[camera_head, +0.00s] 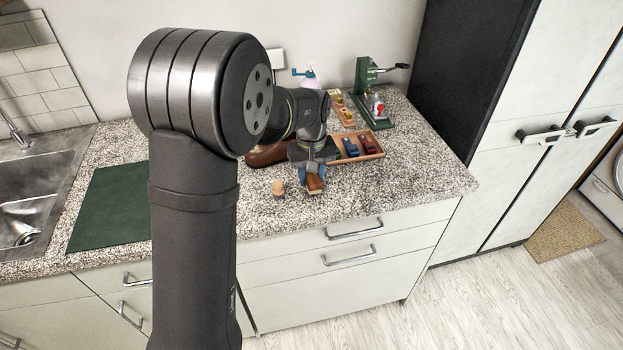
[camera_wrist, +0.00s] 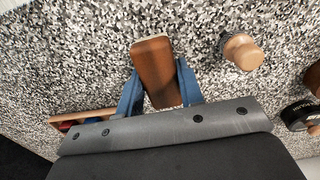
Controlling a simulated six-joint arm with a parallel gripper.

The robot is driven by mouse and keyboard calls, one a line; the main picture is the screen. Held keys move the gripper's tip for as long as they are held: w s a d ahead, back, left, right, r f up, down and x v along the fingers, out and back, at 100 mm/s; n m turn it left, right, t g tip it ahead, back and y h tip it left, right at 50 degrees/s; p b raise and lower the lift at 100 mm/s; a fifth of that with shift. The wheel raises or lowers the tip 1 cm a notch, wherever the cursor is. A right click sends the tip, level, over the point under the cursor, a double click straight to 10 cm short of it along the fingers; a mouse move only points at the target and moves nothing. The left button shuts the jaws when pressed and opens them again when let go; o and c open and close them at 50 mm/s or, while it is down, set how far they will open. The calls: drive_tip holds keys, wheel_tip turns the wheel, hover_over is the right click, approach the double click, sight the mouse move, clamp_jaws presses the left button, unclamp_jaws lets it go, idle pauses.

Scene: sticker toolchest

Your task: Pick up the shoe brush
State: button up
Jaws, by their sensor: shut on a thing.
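The shoe brush (camera_head: 315,186) has a brown wooden back and is over the granite counter, near its front edge. In the wrist view the brush (camera_wrist: 158,62) points away from the gripper, its brown top facing the camera. My gripper (camera_head: 311,174) reaches down from above, its blue fingers on either side of the brush. In the wrist view the fingers of my gripper (camera_wrist: 160,92) are shut on the brush's near part, which is partly hidden. I cannot tell whether the brush touches the counter.
A small wooden knobbed piece (camera_head: 278,189) stands just left of the brush; the wrist view shows it too (camera_wrist: 243,52). A wooden tray (camera_head: 341,163) with blue and red items is behind right. A green press (camera_head: 364,77) stands farther back. A green mat (camera_head: 108,207) lies left.

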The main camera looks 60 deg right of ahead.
sight(313, 175)
drive_tip(key=r, duration=0.3)
drive_tip(key=shift+s, duration=0.2)
drive_tip(key=s+a+r, duration=0.2)
drive_tip(key=s+r, duration=0.4)
drive_tip(key=s, duration=0.5)
drive_tip(key=shift+a+r, duration=0.25)
drive_tip(key=shift+a, duration=0.15)
